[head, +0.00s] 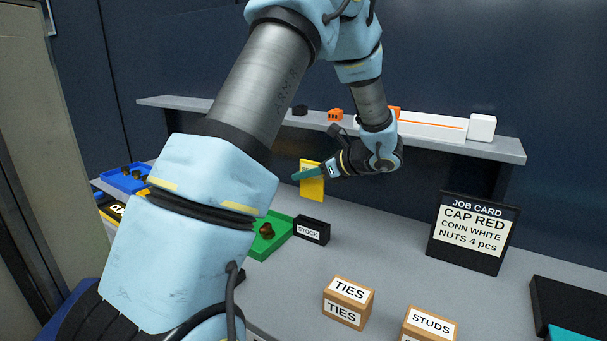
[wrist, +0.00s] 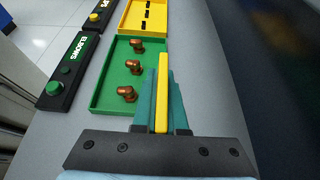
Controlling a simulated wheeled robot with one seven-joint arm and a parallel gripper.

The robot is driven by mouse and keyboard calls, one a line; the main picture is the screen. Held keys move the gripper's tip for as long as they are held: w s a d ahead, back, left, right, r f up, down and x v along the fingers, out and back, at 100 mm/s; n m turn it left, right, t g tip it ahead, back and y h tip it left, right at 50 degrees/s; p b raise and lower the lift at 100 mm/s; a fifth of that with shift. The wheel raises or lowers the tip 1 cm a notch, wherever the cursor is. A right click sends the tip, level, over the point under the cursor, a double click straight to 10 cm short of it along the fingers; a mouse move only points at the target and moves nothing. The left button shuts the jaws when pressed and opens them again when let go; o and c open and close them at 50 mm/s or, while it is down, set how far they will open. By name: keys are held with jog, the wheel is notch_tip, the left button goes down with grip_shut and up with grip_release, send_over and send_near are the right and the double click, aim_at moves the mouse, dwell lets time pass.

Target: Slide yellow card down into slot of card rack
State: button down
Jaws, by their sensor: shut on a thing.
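The yellow card (head: 313,187) is upright in my gripper (head: 308,173), which is shut on it. In the wrist view the card (wrist: 162,92) shows edge-on between the two teal fingers (wrist: 162,100). A small black block labelled STOCK (head: 311,231), which looks like the card rack, stands on the bench. In the head view the card is above the block in the picture, with a gap between them. I cannot tell whether the card is directly over it. The slot is not visible, and the block does not show in the wrist view.
A green tray (wrist: 103,94) with copper fittings lies beside the block. A yellow tray (wrist: 131,26) and a black ELBOWS holder (wrist: 60,80) are near it. A shelf (head: 450,143) runs behind. A job card sign (head: 470,232) and TIES box (head: 348,303) stand right and in front.

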aim_at(304, 195)
jog(key=shift+f+b, duration=2)
jog(key=shift+f, duration=0.9)
jog(key=shift+f+b, duration=1.65)
jog(key=shift+f, duration=1.15)
jog(key=c, duration=0.9)
grip_release()
jog(key=shift+s+f, duration=0.1)
jog(key=b+v, duration=0.2)
jog(key=v, duration=0.9)
